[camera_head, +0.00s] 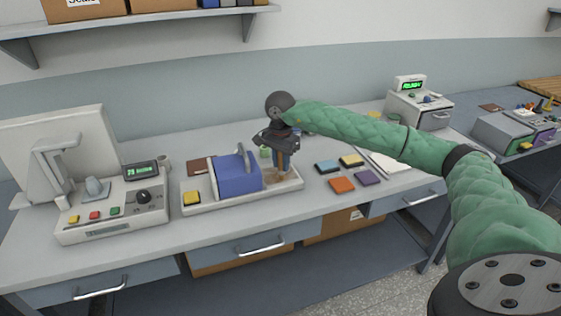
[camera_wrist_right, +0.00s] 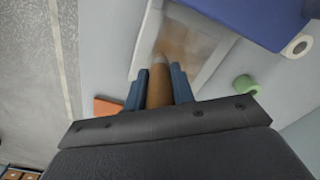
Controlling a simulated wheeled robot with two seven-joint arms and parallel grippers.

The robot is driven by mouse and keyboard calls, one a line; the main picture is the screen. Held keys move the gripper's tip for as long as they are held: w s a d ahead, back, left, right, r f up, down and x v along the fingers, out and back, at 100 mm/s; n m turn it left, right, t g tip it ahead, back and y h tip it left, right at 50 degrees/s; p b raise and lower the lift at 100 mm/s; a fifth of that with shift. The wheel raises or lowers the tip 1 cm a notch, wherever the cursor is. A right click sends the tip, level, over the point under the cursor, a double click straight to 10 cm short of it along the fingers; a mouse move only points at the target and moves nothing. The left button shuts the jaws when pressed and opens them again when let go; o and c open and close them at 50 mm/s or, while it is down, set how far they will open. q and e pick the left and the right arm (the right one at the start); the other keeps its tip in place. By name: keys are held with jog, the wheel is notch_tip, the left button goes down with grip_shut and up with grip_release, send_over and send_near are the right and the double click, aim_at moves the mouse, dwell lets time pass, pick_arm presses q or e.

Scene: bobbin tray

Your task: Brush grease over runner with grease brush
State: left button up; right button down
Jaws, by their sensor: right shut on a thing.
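My right gripper (camera_head: 283,160) points down over the right end of a pale tray (camera_head: 231,203). In the right wrist view, its blue fingers (camera_wrist_right: 160,90) are shut on the grease brush (camera_wrist_right: 159,92), which shows as a brown handle with a grey end. The brush tip is over a brownish patch (camera_wrist_right: 187,40) inside the tray; I cannot tell whether it touches. This patch may be the runner, which I cannot pick out surely. A blue block with a handle (camera_head: 238,178) stands in the tray, left of the gripper. My left gripper is not in view.
A grey machine with buttons (camera_head: 113,209) stands at the left. Blue, yellow, orange and purple pads (camera_head: 342,185) lie right of the tray. A green cylinder (camera_wrist_right: 246,85) stands close behind the tray. The bench front (camera_head: 150,247) is clear.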

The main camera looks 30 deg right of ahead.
jog(key=shift+w, duration=0.15)
jog(key=shift+w+d+b, duration=0.2)
jog(key=shift+w+b, duration=0.1)
jog(key=shift+w, duration=0.45)
jog(key=shift+w, duration=0.1)
jog(key=shift+w+d+b, duration=0.25)
jog(key=shift+w+b, duration=0.1)
jog(key=shift+w, duration=0.65)
jog(key=shift+w, duration=0.1)
jog(key=shift+w+d+b, duration=0.2)
jog(key=shift+w+b, duration=0.1)
jog(key=shift+w, duration=0.45)
jog(key=shift+s, duration=0.2)
jog(key=shift+s+a, duration=0.2)
jog(key=shift+s, duration=0.55)
